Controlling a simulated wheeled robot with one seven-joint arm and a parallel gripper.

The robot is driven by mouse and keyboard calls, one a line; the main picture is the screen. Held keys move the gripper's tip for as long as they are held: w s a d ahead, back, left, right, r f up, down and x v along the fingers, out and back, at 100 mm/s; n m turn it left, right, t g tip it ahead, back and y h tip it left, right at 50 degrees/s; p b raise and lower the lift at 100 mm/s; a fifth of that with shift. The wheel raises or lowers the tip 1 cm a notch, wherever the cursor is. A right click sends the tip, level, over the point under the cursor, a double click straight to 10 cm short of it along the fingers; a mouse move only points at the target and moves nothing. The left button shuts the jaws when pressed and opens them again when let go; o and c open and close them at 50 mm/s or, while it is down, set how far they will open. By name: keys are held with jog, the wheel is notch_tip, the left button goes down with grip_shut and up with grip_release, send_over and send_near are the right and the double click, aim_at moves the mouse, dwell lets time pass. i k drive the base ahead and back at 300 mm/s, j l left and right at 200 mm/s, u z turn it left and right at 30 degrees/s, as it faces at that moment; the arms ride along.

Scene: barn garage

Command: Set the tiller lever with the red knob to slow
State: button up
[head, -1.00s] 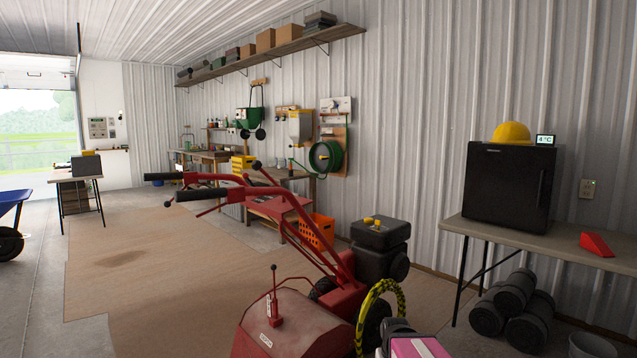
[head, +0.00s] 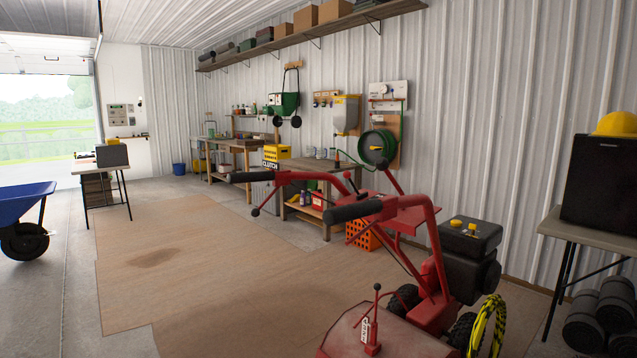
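A red tiller (head: 436,268) stands at the lower right in the head view, with a black engine (head: 468,262) behind it. Its red handlebars end in black grips (head: 352,207) at the middle of the view. Small levers with round dark knobs show near the handlebars, one below the left grip (head: 256,211) and one near the right bar (head: 382,163). A short lever (head: 376,305) with a dark knob and a white tag rises from the red hood in front. My gripper is not in view.
A table (head: 566,234) with a black fridge (head: 603,187) stands at the right. A blue wheelbarrow (head: 22,203) is at the left. The brown floor mat (head: 190,262) left of the tiller is clear.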

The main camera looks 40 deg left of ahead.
aim_at(346, 174)
jog(key=k+j, duration=0.1)
jog(key=j, duration=1.75)
jog(key=k+j, duration=0.15)
jog(key=j, duration=0.8)
jog(key=k+j, duration=0.1)
jog(key=j, duration=0.8)
jog(key=k+l, duration=0.1)
jog(key=k, duration=0.25)
jog(key=k+l+u, duration=0.1)
jog(key=k, duration=0.3)
